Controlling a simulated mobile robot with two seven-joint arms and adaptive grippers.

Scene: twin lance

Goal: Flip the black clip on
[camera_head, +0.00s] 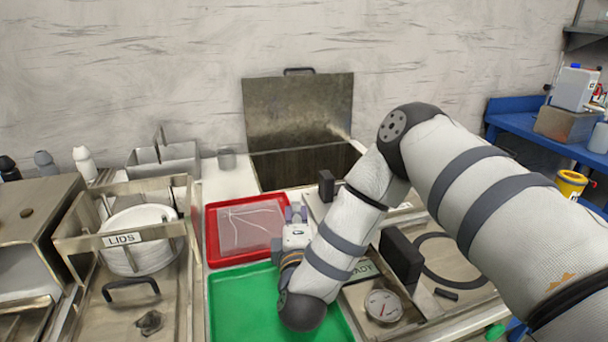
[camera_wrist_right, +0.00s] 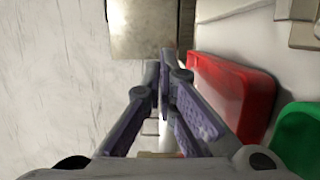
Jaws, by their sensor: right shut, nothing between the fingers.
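Several black parts are on the metal equipment at the right of the head view: an upright dark block (camera_head: 400,256), a smaller upright dark block (camera_head: 326,186), and a small black piece (camera_head: 446,294) lying flat inside a black ring (camera_head: 425,272). I cannot tell which is the clip. My right gripper (camera_head: 296,213) is shut and empty at the right edge of the red tray (camera_head: 212,240), left of the blocks. Its closed fingers (camera_wrist_right: 159,68) show in the wrist view, with none of the dark parts there. My left gripper is out of view.
A green tray (camera_head: 225,290) lies in front of the red one. A dial gauge (camera_head: 383,306) sits near my right forearm, which hides part of the equipment. Behind, a metal lid (camera_head: 298,108) stands open. A LIDS rack (camera_head: 120,239) stands left.

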